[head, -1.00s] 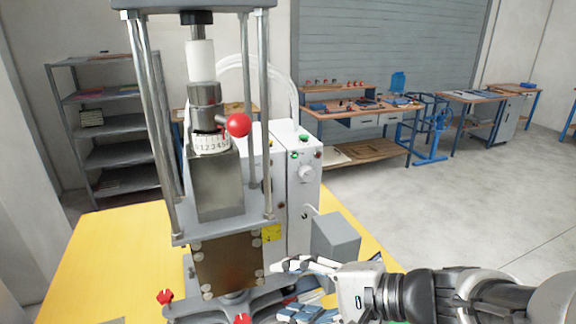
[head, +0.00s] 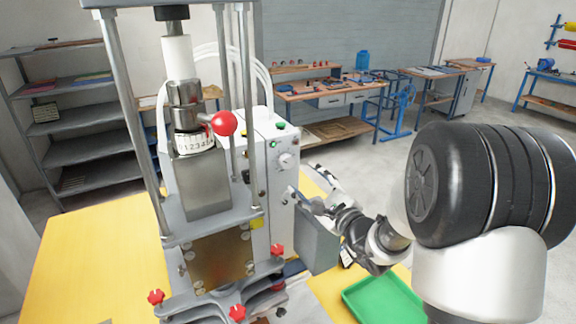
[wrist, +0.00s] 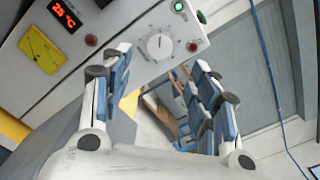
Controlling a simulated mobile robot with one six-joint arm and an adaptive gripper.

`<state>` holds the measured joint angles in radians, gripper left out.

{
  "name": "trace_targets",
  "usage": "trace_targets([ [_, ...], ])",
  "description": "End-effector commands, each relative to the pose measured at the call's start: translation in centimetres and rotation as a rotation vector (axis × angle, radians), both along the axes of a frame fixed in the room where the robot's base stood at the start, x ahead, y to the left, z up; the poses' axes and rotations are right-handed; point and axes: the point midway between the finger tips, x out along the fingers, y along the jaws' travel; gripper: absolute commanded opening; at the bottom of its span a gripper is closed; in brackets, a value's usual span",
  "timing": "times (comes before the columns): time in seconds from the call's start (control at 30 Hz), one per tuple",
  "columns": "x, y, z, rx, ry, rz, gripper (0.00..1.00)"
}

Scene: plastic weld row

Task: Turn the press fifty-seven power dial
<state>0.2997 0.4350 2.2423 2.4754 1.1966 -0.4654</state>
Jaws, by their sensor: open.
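A round white dial (head: 286,160) sits on the front of the white control box (head: 258,200) beside the press (head: 205,190). In the wrist view the dial (wrist: 159,45) is at the top centre, with tick marks around it and a small dark pointer mark. My gripper (head: 306,182) is open and empty, a little below and right of the dial. In the wrist view its blue-padded fingers (wrist: 162,62) stand on both sides of the dial, apparently short of it; I see no contact. No press number is readable.
A grey box (head: 317,245) stands below my gripper. A green tray (head: 383,300) lies on the yellow table (head: 85,260). Red knobs (head: 277,250) stick out in front.

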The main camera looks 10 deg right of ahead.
Motion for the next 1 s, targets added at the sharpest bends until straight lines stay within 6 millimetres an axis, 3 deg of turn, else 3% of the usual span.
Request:
trace_targets([
  [0.3, 6.6, 2.3, -0.1, -0.001, -0.001, 0.004, 0.55],
  [0.5, 9.2, 3.1, -0.1, -0.001, 0.0, 0.001, 0.55],
  [0.93, 10.2, 3.3, 0.0, 0.0, 0.001, 0.0, 0.55],
  [1.0, 10.2, 3.3, 0.0, 0.0, 0.001, 0.0, 0.51],
])
